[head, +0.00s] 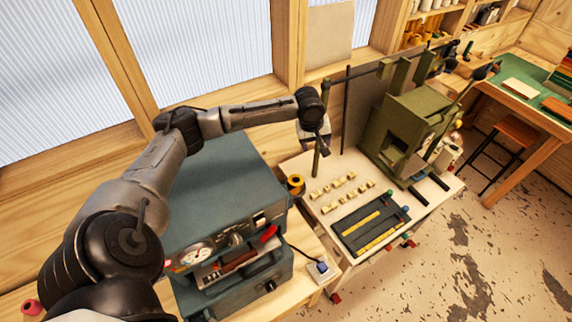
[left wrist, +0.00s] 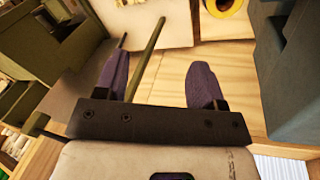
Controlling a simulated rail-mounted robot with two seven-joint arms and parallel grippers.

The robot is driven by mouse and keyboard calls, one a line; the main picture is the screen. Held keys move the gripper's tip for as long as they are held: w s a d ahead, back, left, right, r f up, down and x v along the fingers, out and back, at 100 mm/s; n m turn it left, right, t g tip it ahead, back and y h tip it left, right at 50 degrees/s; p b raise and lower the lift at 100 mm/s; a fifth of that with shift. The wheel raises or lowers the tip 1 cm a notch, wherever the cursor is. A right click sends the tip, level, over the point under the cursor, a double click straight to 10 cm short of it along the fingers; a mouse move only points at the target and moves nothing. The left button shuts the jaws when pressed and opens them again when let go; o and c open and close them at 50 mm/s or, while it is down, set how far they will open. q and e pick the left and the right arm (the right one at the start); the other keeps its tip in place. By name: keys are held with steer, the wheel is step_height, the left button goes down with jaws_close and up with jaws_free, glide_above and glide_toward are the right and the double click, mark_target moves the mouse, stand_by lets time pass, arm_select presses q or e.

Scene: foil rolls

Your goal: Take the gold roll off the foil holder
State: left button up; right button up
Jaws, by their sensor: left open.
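A gold roll (head: 296,185) with a dark core shows in the head view, between the blue-grey machine and the white table. Part of a gold roll (left wrist: 224,8) also shows at the top edge of the left wrist view. I cannot tell what supports it. My left gripper (head: 322,149) is open and empty above the back left of the table. In the left wrist view its two fingers (left wrist: 160,85) stand apart, and a thin olive rod (left wrist: 150,50) passes between them in the picture. Whether they touch it is unclear. I cannot make out a separate foil holder with certainty.
An olive press (head: 405,135) stands at the table's back right, with a bar reaching left. Small brass pieces (head: 338,187) and a dark tray (head: 370,226) lie on the white table (head: 313,168). The blue-grey machine (head: 225,185) stands below my left arm. Open floor lies at right.

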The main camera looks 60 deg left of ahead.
arm_select(q)
steer(key=s+a+f+n+g, duration=0.1)
steer(key=s+f+n+g, duration=0.1)
steer(key=s+f+g, duration=0.3)
steer(key=t+p, duration=0.2)
glide_above(295, 178)
step_height(295, 178, down, 6)
steer(key=shift+r, duration=0.15)
steer(key=shift+f, duration=0.95)
step_height(295, 178, down, 3)
steer(key=shift+f+p, duration=0.15)
steer(key=shift+p, duration=0.55)
steer(key=shift+f, duration=0.65)
steer(key=c, duration=0.6)
